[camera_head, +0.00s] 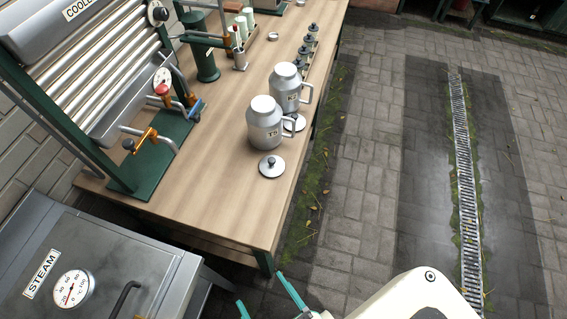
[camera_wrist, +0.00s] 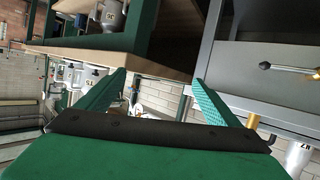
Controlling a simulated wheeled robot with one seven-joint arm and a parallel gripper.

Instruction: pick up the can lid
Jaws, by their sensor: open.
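A round silver can lid with a dark knob (camera_head: 271,166) lies flat on the wooden bench, in front of the can labelled T5 (camera_head: 265,128). A second lid (camera_head: 294,123) lies beside the can labelled K2 (camera_head: 284,92), partly hidden by the T5 can's handle. My gripper (camera_head: 262,292) is open and empty at the bottom of the head view, apart from the lids and out past the bench's near end. In the wrist view its two green fingers (camera_wrist: 158,78) are spread with nothing held. I cannot make out a lid there.
The wooden bench (camera_head: 215,170) has bare room left of the lid. A green-framed cooler (camera_head: 140,172) with pipes and valves stands on its left. A steel steam cabinet (camera_head: 120,262) stands at lower left. Small knobbed items (camera_head: 308,50) line the bench's right edge. Paving (camera_head: 360,180) lies right.

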